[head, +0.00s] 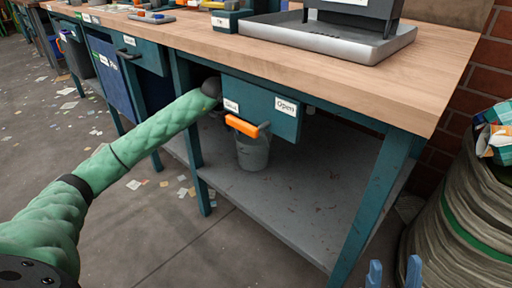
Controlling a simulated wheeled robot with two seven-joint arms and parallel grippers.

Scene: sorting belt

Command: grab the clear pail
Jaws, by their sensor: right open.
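A grey, see-through-looking pail (253,152) stands upright on the lower shelf (290,205) of the workbench, below a teal drawer front (262,105). My left green arm reaches in from the left to the drawer's left side.
The wooden bench top (300,60) overhangs the shelf and carries a grey metal tray (325,38). A teal table leg (372,205) stands right of the shelf opening. A large sack (465,220) stands at the far right. Paper scraps litter the floor. Most of the shelf is bare.

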